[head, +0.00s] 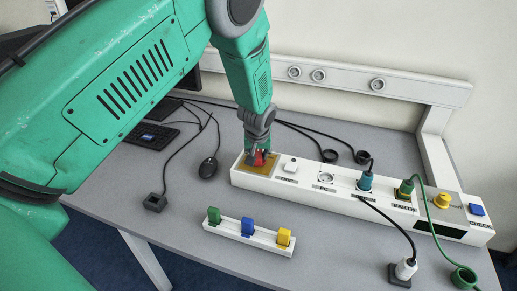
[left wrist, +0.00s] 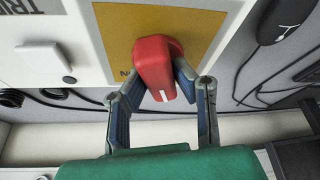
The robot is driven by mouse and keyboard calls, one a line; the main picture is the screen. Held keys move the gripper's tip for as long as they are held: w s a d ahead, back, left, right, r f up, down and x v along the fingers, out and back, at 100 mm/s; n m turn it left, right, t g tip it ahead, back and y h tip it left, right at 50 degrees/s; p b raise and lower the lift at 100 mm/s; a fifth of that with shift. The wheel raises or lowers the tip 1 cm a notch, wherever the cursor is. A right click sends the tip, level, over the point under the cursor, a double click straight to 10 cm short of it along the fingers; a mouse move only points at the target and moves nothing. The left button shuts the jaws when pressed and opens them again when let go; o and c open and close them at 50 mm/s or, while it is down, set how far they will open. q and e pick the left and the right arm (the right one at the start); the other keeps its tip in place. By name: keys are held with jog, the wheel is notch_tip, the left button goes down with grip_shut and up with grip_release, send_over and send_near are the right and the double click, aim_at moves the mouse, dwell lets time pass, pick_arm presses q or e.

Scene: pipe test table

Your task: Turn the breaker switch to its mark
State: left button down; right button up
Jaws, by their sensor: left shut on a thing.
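The breaker switch is a red knob (head: 259,159) on an ochre plate (head: 263,171) at the left end of the long white panel. In the left wrist view the red knob (left wrist: 158,68) shows a short white line on its near end, against the ochre plate (left wrist: 205,20). My left gripper (head: 259,150) comes down from above and is shut on the knob, with one finger on each side of it. In the head view the fingers hide most of the knob. The target mark is not clear to me. My right gripper is not in view.
The panel also carries a white button (head: 290,167), a round socket (head: 326,178), blue and green plugs and a yellow knob (head: 442,200). A white rack (head: 262,243) with coloured pieces stands in front.

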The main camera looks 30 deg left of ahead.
pick_arm(q)
jog(key=m+p, duration=0.1)
jog(key=m, duration=0.1)
jog(key=m+h+p, duration=0.1)
jog(key=shift+r+m+t, duration=0.2)
jog(key=shift+m+t, duration=0.1)
jog(key=shift+m, duration=0.1)
jog(key=m+h+p, duration=0.1)
jog(key=m, duration=0.2)
jog(key=shift+w+a+f+m+h, duration=0.1)
jog(key=shift+m+h, duration=0.2)
jog(key=shift+h, duration=0.1)
jog(key=shift+m+h, duration=0.5)
jog(key=shift+m, duration=0.7)
jog(key=shift+m+h, duration=0.4)
jog(key=shift+m, duration=1)
jog(key=c, duration=1.5)
grip_release()
jog(key=shift+o, duration=0.9)
jog(key=shift+f, duration=0.15)
